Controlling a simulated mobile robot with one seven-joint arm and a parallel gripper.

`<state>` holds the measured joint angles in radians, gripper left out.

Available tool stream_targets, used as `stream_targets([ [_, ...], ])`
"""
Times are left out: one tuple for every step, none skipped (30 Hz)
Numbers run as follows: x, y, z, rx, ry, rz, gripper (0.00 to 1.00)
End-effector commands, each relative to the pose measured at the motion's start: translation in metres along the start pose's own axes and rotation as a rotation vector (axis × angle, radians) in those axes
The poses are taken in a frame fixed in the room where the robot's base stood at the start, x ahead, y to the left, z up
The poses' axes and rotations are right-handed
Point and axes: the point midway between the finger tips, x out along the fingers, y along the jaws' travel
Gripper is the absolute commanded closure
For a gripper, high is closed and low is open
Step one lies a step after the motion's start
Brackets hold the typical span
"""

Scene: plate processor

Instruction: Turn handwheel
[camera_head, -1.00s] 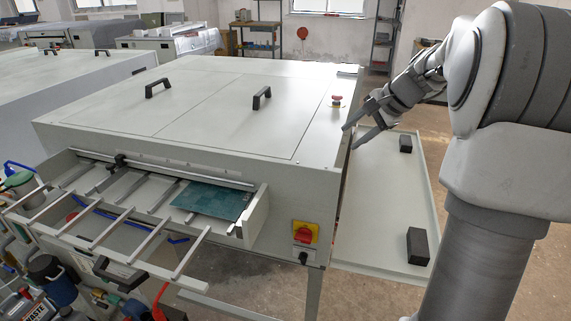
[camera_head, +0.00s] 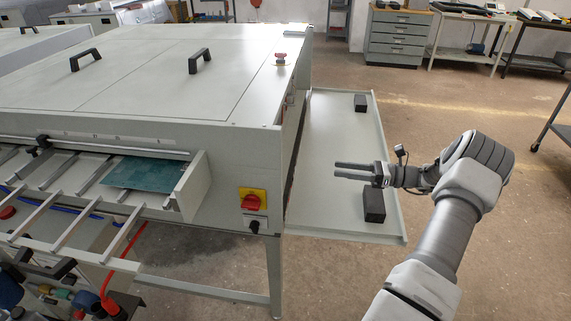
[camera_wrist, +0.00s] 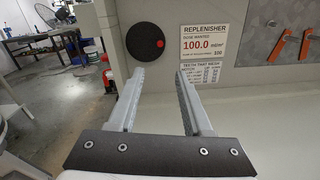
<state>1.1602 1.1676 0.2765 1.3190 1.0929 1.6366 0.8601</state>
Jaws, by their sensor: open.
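The handwheel (camera_wrist: 141,50) shows in the wrist view as a dark round disc with a red spot near its right edge, on the pale side face of the machine. It sits ahead of my gripper (camera_wrist: 158,74), a little left of the line between the fingertips and above them. My gripper is open and empty, with a clear gap before the wheel. In the head view my gripper (camera_head: 336,171) is over the lowered side panel, pointing at the machine (camera_head: 165,68). The handwheel is hidden there.
Right of the wheel are a replenisher sign (camera_wrist: 213,42) and orange-red handles (camera_wrist: 305,46). The side panel (camera_head: 340,220) carries two black blocks, one (camera_head: 374,205) below my wrist. A red emergency button (camera_head: 281,59) stands on the machine top. Open floor lies to the right.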

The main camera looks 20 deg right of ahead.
Motion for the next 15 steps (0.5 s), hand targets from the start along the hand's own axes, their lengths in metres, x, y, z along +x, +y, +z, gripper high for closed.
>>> stream_targets([
  [0.001,0.0,-0.001,0.003,-0.007,0.0,0.5],
  [0.003,0.0,0.0,0.004,-0.008,0.0,0.5],
  [0.007,0.0,0.0,0.005,-0.008,0.001,0.5],
  [0.011,0.0,0.0,0.005,-0.007,0.002,0.5],
  [0.015,0.0,0.0,0.005,-0.007,0.003,0.5],
  [0.021,0.001,0.0,0.005,-0.007,0.003,0.5],
  [0.027,0.0,0.0,0.004,-0.006,0.002,0.5],
  [0.033,0.001,0.0,0.004,-0.006,0.003,0.5],
  [0.042,0.001,0.0,0.003,-0.005,0.004,0.5],
  [0.049,0.001,0.0,0.003,-0.005,0.004,0.5],
  [0.055,0.001,0.0,0.004,-0.006,0.004,0.5],
  [0.064,0.001,0.0,0.004,-0.005,0.003,0.5],
  [0.071,0.001,0.0,0.004,-0.005,0.004,0.5],
  [0.077,0.001,-0.001,0.004,-0.005,0.004,0.5],
  [0.086,0.001,-0.001,0.004,-0.004,0.003,0.5],
])
